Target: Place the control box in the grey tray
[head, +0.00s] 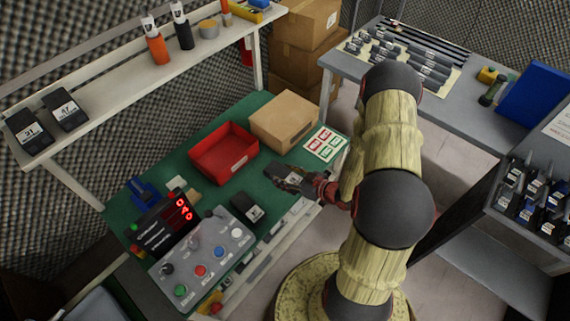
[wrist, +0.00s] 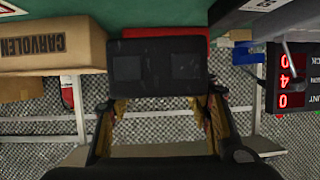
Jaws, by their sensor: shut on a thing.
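My gripper (head: 308,183) is shut on a black box (head: 284,174) with a pale label, held over the right edge of the green bench. In the wrist view the black box (wrist: 156,66) spans the space between the two fingers of my gripper (wrist: 160,98). I cannot read its label, so I cannot confirm that it is the control box. A similar black box (head: 246,208) lies on the bench. A red tray (head: 223,152) sits on the bench left of my gripper; it also shows behind the held box in the wrist view (wrist: 165,32). I cannot make out a grey tray.
A cardboard box (head: 284,121) and a red-and-green label card (head: 325,143) are right of the red tray. A control panel with buttons (head: 205,250) and a red-lit display (head: 168,222) stand at the bench's near end. A shelf (head: 120,88) overhangs the back.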

